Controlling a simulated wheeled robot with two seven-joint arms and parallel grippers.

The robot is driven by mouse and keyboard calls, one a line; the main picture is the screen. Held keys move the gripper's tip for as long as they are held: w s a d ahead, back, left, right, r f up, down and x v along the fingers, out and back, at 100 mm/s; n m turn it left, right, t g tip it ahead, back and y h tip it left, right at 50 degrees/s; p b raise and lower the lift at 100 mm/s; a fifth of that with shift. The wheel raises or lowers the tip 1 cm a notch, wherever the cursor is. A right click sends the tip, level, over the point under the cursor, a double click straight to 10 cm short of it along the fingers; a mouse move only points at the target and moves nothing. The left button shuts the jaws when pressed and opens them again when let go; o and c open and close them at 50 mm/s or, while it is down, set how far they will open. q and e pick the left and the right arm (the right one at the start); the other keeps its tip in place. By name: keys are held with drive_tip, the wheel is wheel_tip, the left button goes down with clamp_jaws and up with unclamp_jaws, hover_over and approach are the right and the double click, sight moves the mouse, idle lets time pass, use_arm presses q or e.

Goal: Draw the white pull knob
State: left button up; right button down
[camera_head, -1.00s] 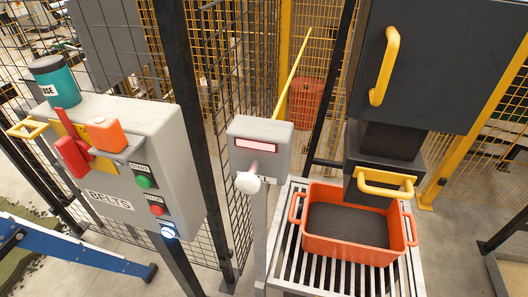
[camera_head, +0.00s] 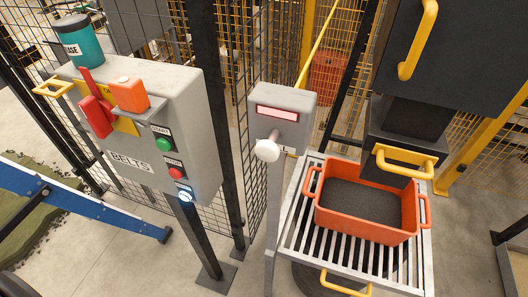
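The white pull knob (camera_head: 267,150) is a round white disc on a short stem. It sticks out from the front of a small grey box (camera_head: 292,97) on a post, below a pale pink lit window (camera_head: 277,114). Nothing touches the knob, and how far its stem is drawn out is hard to judge. Neither of my grippers shows in the head view.
A grey BELTS box (camera_head: 140,140) with start and stop buttons stands to the left. An orange bin (camera_head: 362,233) of dark grains sits on a slatted stand (camera_head: 300,232) at right, below a black machine with yellow handles (camera_head: 418,40). A blue beam (camera_head: 85,205) lies lower left.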

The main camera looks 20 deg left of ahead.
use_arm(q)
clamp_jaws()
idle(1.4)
